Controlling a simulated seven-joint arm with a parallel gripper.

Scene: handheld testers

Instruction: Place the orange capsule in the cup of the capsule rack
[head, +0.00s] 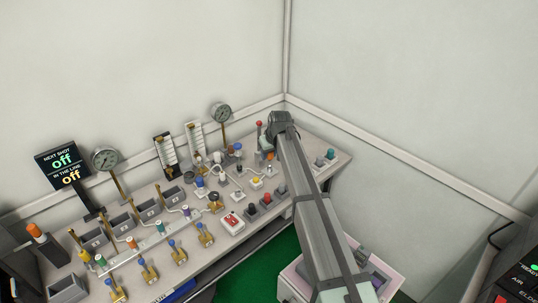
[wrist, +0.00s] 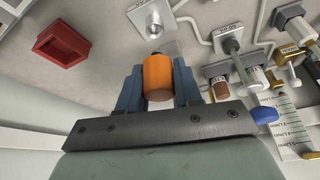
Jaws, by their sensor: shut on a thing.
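The orange capsule (wrist: 158,78) is held between the two blue fingers of my gripper (wrist: 158,88) in the wrist view. The fingers press on its left and right sides. Below its far end, a grey metal fitting (wrist: 152,20) on a square plate shows on the bench. In the head view, my arm reaches to the back right of the bench, and a small orange patch (head: 270,156) shows just below its end. The fingers are hard to make out there. I cannot tell for certain which fitting is the cup of the capsule rack.
A red square tray (wrist: 62,45) lies at the upper left of the wrist view. Labelled valves and pipes (wrist: 228,38) crowd the right side. In the head view, the bench (head: 215,255) carries gauges, flow tubes and coloured knobs. A wall stands close behind.

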